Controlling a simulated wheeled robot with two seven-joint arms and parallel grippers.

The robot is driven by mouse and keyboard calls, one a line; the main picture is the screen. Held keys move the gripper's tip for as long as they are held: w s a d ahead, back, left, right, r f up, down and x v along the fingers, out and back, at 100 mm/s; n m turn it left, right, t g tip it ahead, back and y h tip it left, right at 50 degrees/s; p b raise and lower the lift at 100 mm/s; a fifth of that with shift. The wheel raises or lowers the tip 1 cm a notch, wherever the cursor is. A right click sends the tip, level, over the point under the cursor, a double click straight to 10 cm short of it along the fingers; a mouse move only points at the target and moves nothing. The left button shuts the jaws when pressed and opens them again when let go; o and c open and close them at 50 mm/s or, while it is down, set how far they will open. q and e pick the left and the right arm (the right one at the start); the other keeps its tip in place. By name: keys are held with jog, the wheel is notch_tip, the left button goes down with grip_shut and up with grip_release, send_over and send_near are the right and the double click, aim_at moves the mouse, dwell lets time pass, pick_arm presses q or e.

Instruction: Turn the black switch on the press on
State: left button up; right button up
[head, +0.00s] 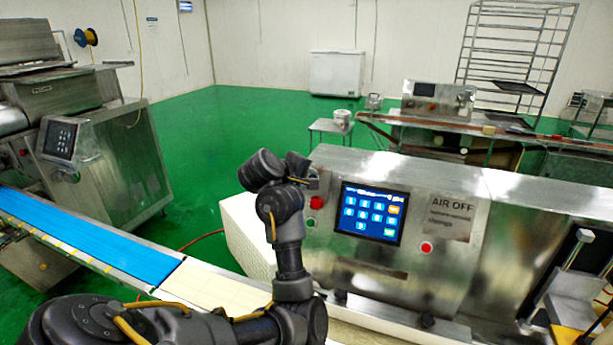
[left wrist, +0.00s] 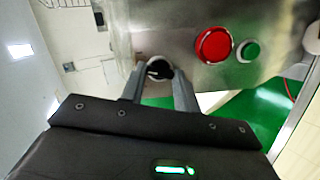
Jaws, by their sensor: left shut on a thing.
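The press (head: 450,272) is a steel machine with a lit blue touchscreen (head: 370,213) and a sign reading AIR OFF. My left gripper (head: 310,180) is at the upper left of its front panel, beside the red button (head: 317,203). In the left wrist view, the fingers (left wrist: 158,78) are shut on the black switch (left wrist: 158,69), a round knob with a pale rim, one finger on each side. The wrist hides the switch in the head view. The exact angle of the knob is hard to read. My right gripper is not in view.
A green button (left wrist: 248,51) is close to the red one in the left wrist view. Another red button (head: 426,248) is right of the screen. A conveyor with a blue belt (head: 95,240) runs at the left. Open green floor (head: 240,120) lies behind.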

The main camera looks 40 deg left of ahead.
pick_arm(q)
jog(key=m+g+p, duration=0.1)
jog(key=m+p, duration=0.1)
jog(key=m, duration=0.2)
jog(key=shift+w+d+r+m+y, duration=0.1)
jog(key=shift+m+y, duration=0.2)
jog(key=shift+m, duration=0.3)
jog(key=o, duration=1)
jog(key=shift+r+p, duration=0.1)
jog(key=shift+p, duration=0.25)
